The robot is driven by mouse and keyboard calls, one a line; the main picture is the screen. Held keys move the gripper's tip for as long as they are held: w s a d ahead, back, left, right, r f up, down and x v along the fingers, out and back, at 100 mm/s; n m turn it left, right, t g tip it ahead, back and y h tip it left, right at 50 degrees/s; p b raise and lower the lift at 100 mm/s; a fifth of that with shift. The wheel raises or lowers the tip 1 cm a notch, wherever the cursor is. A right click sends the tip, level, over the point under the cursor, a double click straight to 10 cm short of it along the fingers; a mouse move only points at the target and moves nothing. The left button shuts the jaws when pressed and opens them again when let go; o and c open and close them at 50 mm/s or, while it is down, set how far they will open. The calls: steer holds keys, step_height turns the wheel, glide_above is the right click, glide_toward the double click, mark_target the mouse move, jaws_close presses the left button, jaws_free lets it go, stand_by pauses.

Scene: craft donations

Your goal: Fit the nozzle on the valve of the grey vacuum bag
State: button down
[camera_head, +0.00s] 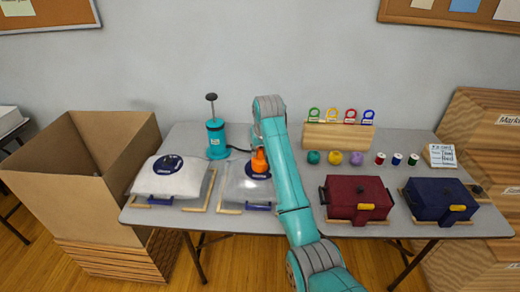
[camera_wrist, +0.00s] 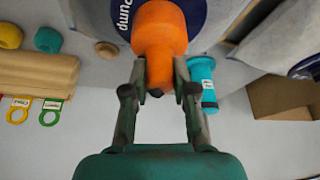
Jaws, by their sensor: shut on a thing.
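My gripper (camera_wrist: 158,88) is shut on the orange nozzle (camera_wrist: 160,28). In the head view the nozzle (camera_head: 259,161) is over the middle bag, a flatter greyish one (camera_head: 238,190), at its round dark blue patch (camera_head: 259,175). In the wrist view the blue patch (camera_wrist: 124,18) shows behind the nozzle's far end. The valve is hidden by the nozzle, and I cannot tell whether the two touch. The teal hand pump (camera_head: 216,139) stands upright behind the bags; a dark hose leaves its right side. It also shows in the wrist view (camera_wrist: 203,75).
A fuller white bag (camera_head: 150,180) lies left, beside an open cardboard box (camera_head: 80,185). Right of my arm stand a dark red case (camera_head: 357,195) and a navy case (camera_head: 440,200). Yarn balls, thread spools and a wooden rack (camera_head: 338,136) stand behind them on the grey table (camera_head: 400,145).

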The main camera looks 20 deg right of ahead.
stand_by(0.4)
steer(key=c, duration=0.8)
jaws_free()
steer(key=shift+c, duration=0.2)
